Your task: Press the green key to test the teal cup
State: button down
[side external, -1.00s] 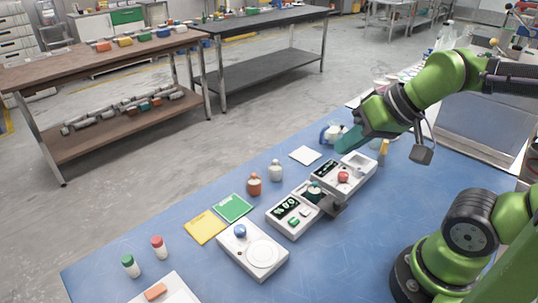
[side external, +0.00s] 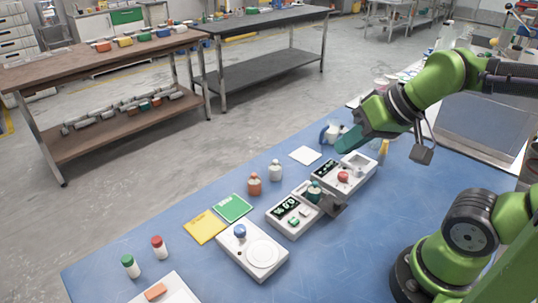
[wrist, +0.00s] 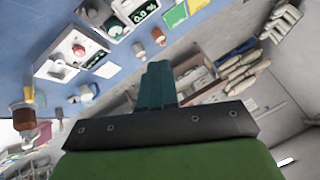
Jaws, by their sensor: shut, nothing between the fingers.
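The green key (side external: 294,221) is on the front of a white tester (side external: 292,232) with a lit display in the middle of the blue table. The teal cup (side external: 314,190) stands upright at the tester's back right end, by a dark grey part. My gripper (side external: 345,143) is shut and empty, raised behind and right of the cup, apart from both cup and key. Its teal fingers (wrist: 157,78) show together in the wrist view, where the tester's display (wrist: 145,12) is at the top edge. The green key is not clear in that view.
A white unit with a red knob (side external: 343,176) stands right of the cup. A white scale with a blue knob (side external: 240,231) stands front left. The front right table is clear.

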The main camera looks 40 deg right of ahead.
jog(key=shift+f, duration=0.1)
jog(key=m+g+y, duration=0.4)
jog(key=m+y, duration=0.3)
jog(key=m, duration=0.2)
send_over(298, 219)
jog(key=shift+f, duration=5)
jog(key=shift+f, duration=0.15)
jog(key=shift+f, duration=4.25)
jog(key=shift+f, duration=0.1)
jog(key=shift+f, duration=0.35)
